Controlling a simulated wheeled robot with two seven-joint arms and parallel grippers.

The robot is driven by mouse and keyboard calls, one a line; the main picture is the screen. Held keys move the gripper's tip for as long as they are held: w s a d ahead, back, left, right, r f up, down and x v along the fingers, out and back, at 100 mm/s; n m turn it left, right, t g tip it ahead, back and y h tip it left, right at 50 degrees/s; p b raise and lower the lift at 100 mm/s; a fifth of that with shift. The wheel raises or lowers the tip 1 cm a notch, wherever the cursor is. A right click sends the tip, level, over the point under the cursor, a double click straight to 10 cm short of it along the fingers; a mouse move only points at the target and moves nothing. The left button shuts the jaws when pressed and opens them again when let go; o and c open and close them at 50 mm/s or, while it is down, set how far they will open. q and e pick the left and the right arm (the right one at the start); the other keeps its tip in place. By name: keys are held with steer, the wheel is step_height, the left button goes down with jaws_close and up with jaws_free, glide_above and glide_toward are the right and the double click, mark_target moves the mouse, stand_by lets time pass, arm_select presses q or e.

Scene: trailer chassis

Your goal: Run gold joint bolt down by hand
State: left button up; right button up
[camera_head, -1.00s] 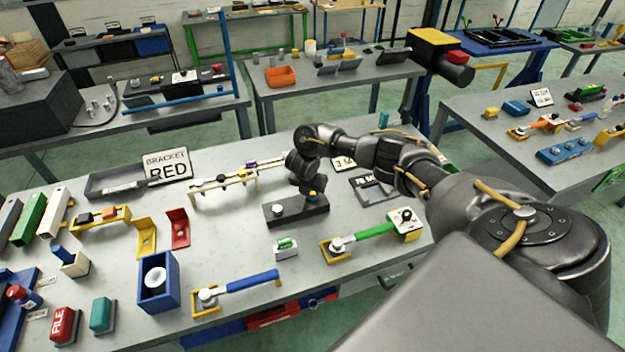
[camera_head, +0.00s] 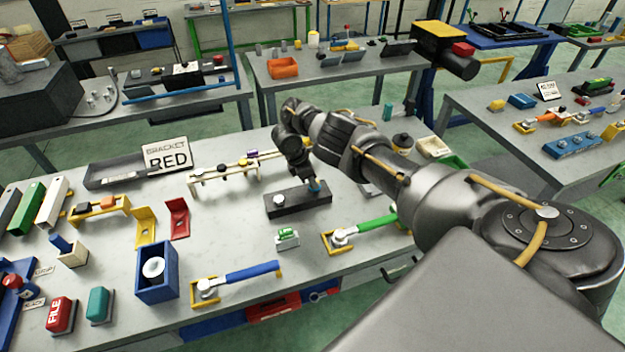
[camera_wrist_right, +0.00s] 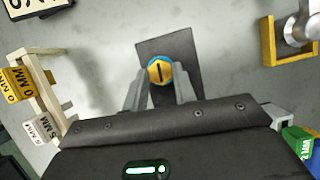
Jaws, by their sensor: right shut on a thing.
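My left gripper is out of view.
A cream rack (camera_head: 222,174) with small gauge pieces stands behind the block. A green-handled wrench (camera_head: 372,226) lies at its front right, a blue-handled wrench (camera_head: 250,274) in front. A small green-topped block (camera_head: 288,238) is just ahead. Bare table lies left of the joint block.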

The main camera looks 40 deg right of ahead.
steer(key=m+b, duration=0.1)
steer(key=m+g+b, duration=0.1)
steer(key=m+b, duration=0.1)
steer(key=shift+w+f+y, duration=0.1)
steer(key=shift+w+y, duration=0.15)
steer(key=shift+y, duration=0.05)
steer(key=shift+m, duration=0.4)
steer(key=shift+w+d+r+m+g+y, duration=0.1)
steer(key=shift+r+m+g+y, duration=0.2)
steer(key=shift+m, duration=0.6)
steer(key=shift+o, duration=0.2)
steer(key=shift+w+d+r+m+g+y, duration=0.1)
steer(key=shift+m+g+y, duration=0.1)
steer(key=shift+m, duration=0.4)
steer(key=shift+d+r+m+g+y, duration=0.1)
steer(key=shift+m+y, duration=0.1)
steer(key=shift+m, duration=0.4)
steer(key=shift+m+y, duration=0.5)
steer(key=shift+m, duration=1)
steer(key=shift+c, duration=0.2)
steer(key=shift+d, duration=0.1)
